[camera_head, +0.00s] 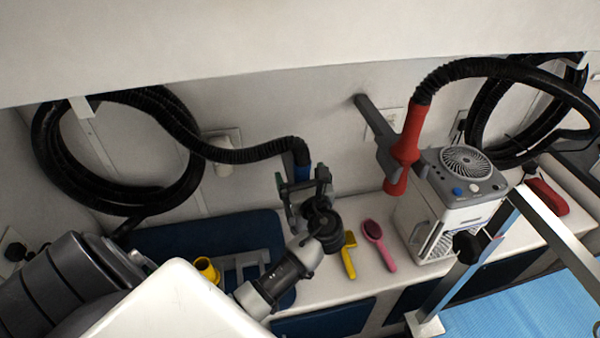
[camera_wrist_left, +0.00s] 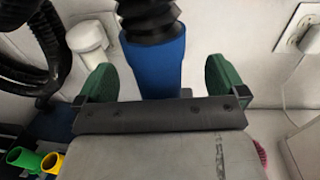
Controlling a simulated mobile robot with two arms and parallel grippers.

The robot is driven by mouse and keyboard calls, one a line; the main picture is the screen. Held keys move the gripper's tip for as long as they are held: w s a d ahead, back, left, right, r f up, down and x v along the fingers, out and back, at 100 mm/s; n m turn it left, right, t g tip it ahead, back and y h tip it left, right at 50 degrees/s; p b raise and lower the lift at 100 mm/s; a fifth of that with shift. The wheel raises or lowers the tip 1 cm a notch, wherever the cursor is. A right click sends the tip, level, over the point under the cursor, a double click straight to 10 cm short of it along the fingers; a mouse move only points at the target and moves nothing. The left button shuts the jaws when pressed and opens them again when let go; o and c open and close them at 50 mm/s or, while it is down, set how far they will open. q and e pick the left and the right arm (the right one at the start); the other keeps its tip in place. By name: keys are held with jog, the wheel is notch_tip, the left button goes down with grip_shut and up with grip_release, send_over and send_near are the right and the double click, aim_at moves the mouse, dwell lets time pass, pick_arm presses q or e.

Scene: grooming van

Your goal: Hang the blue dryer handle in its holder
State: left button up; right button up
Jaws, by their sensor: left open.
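The blue dryer handle (camera_head: 302,156) hangs at the end of a black ribbed hose (camera_head: 245,155) near the back wall; it also shows in the left wrist view (camera_wrist_left: 152,68). My left gripper (camera_head: 304,187) is open around the handle. In the wrist view its two green fingers (camera_wrist_left: 162,80) stand on either side, with gaps between them and the handle. The gripper hides the handle's lower part. I cannot make out a holder at the blue handle. A grey holder (camera_head: 382,140) on the wall to the right carries the red handle (camera_head: 408,145). My right gripper is not in view.
A white and grey machine (camera_head: 445,205) stands on the bench right of my left gripper. A yellow brush (camera_head: 347,258) and a pink brush (camera_head: 377,240) lie between. A blue-topped table (camera_head: 525,312) with a metal post is at front right.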

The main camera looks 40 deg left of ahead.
pick_arm(q)
jog(key=p+v, duration=0.2)
jog(key=v, duration=0.7)
jog(key=shift+p, duration=0.35)
dwell(0.7)
jog(key=shift+s, duration=0.1)
dwell(0.4)
